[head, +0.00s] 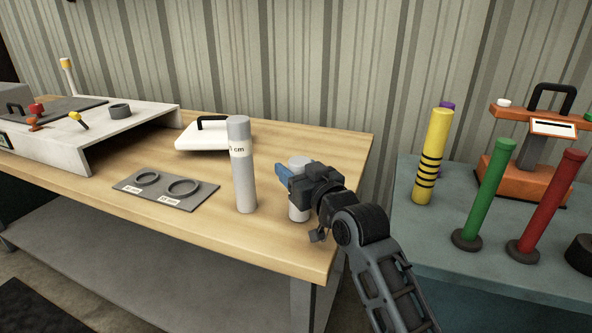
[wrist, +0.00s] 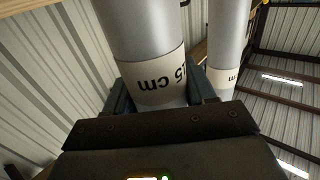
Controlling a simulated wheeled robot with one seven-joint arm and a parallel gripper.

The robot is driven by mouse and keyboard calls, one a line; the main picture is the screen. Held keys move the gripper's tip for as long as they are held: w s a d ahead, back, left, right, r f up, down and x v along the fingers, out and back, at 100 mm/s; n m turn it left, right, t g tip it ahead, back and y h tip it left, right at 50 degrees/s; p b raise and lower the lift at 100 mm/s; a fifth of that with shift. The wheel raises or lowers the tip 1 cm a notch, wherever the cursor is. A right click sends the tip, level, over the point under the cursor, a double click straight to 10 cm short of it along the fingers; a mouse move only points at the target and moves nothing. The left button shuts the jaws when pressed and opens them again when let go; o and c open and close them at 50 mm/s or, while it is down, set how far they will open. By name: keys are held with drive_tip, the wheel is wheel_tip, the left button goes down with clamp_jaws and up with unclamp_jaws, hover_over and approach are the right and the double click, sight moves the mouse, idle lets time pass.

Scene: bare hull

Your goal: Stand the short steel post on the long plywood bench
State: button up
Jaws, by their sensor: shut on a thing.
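The short steel post (head: 299,161) is a light grey cylinder, upright at the front right of the long plywood bench (head: 290,247). My gripper (head: 287,181) reaches in from the right and is shut around it, hiding its middle. The post's foot seems at the bench top, but I cannot tell whether it touches. In the wrist view the post (wrist: 140,35) rises between the two fingers, with a label ending in "5 cm" upside down. A taller steel post (head: 241,175) stands apart to its left; it also shows in the wrist view (wrist: 228,40).
A grey plate (head: 166,197) with two rings lies left of the posts. A white block with a black handle (head: 212,137) sits behind. A white raised stand (head: 90,140) is at left. A blue-grey table (head: 440,245) at right carries yellow, green and red posts.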

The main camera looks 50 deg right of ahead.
drive_tip(key=shift+f, duration=0.15)
drive_tip(key=o, duration=1.3)
drive_tip(key=b+v, duration=0.1)
drive_tip(key=v, duration=1.1)
drive_tip(key=shift+s, duration=0.1)
